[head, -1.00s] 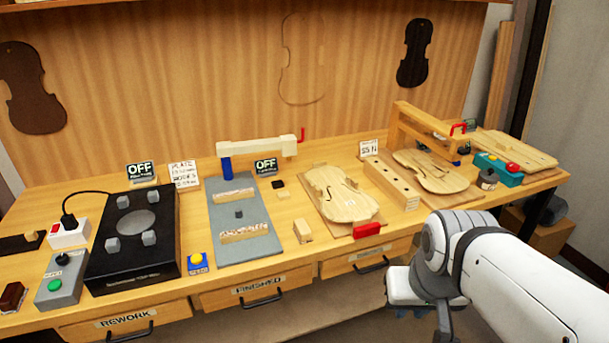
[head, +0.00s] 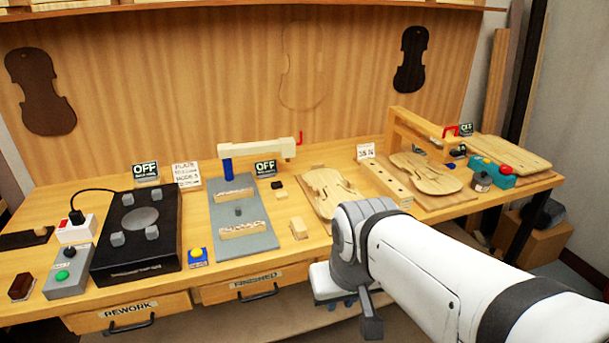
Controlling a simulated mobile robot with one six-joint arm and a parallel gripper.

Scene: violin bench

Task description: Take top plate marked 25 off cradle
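The other plate (head: 427,173) lies on a board (head: 462,198) by a wooden clamp frame (head: 410,133). I cannot read a number on either plate, nor tell which support is the cradle. My gripper end (head: 335,285) is low in front of the bench, short of both plates. Its fingers cannot be made out.
A holed wooden block (head: 385,182) stands between the plates. Drawers (head: 255,285) line the front.

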